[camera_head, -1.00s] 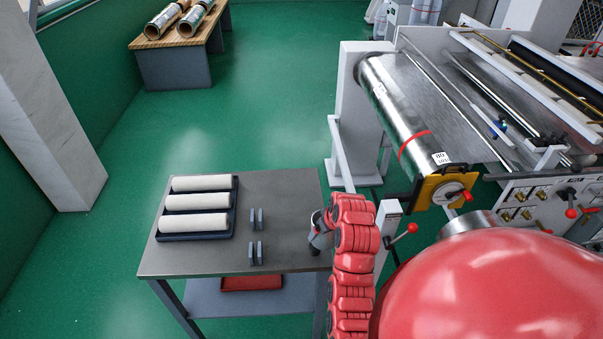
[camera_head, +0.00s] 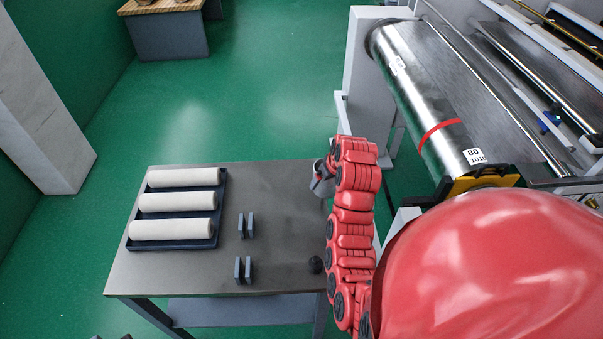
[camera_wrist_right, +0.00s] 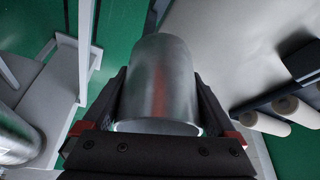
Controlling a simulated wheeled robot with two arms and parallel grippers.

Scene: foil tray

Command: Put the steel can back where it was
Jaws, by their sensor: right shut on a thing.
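My right gripper (camera_head: 322,180) is at the far right corner of the grey table in the head view, partly hidden by my red arm. In the right wrist view, the steel can (camera_wrist_right: 160,78) sits between the two dark fingers of my right gripper (camera_wrist_right: 160,100), which is shut on it. Only a small grey part near the gripper shows in the head view. Whether the can touches the tabletop cannot be told. My left gripper is not clearly in view.
A machine with a large steel roller (camera_head: 425,95) stands to the right. The table's middle is clear.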

